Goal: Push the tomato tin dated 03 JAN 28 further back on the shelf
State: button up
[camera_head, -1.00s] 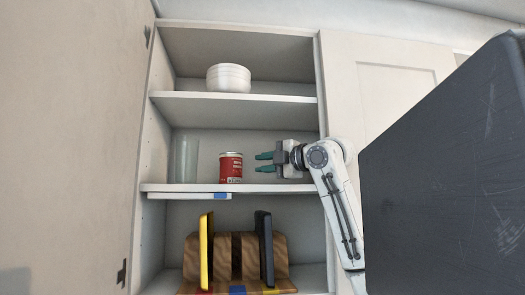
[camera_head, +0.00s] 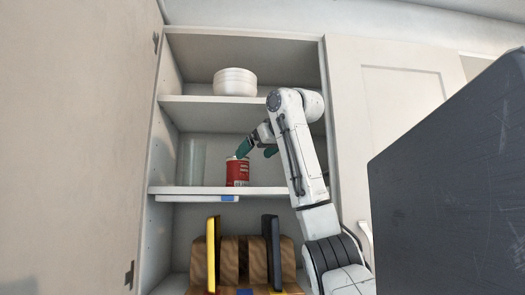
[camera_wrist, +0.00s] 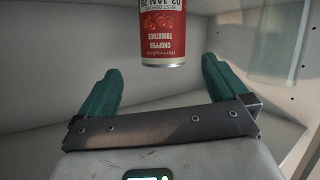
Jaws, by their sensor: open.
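The red tomato tin (camera_head: 238,172) stands upright on the middle shelf (camera_head: 170,190), near its front. In the wrist view the tin (camera_wrist: 163,30) appears upside down, with "chopped tomatoes" and a best-before date ending JAN 28; the day is hard to read at the frame's edge. My gripper (camera_head: 258,152) is open, its teal fingers spread at the tin's upper right in the head view. In the wrist view the tin lies beyond and between the fingertips (camera_wrist: 160,75), with no contact visible. The forearm hides part of the shelf to the right.
A clear glass (camera_head: 191,162) stands left of the tin. White bowls (camera_head: 235,82) sit on the shelf above. A wooden rack (camera_head: 230,262) with yellow and black boards stands below. The open cabinet door (camera_head: 80,150) is at left. Shelf space behind the tin looks clear.

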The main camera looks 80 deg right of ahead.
aim_at(243, 169)
jog(key=shift+w+a+r+m+g, duration=0.1)
jog(key=shift+a+m+g, duration=0.05)
jog(key=shift+m, duration=0.4)
jog(key=shift+a+m+g, duration=0.1)
jog(key=shift+m+g, duration=0.05)
jog(key=shift+m, duration=0.4)
jog(key=shift+w, duration=0.1)
jog(key=p+x, duration=0.3)
jog(key=x, duration=0.7)
jog(key=shift+w+d+f+p, duration=0.2)
jog(key=shift+w+p, duration=0.05)
jog(key=shift+p, duration=0.15)
jog(key=c, duration=1.3)
jog(key=shift+s+d, duration=0.6)
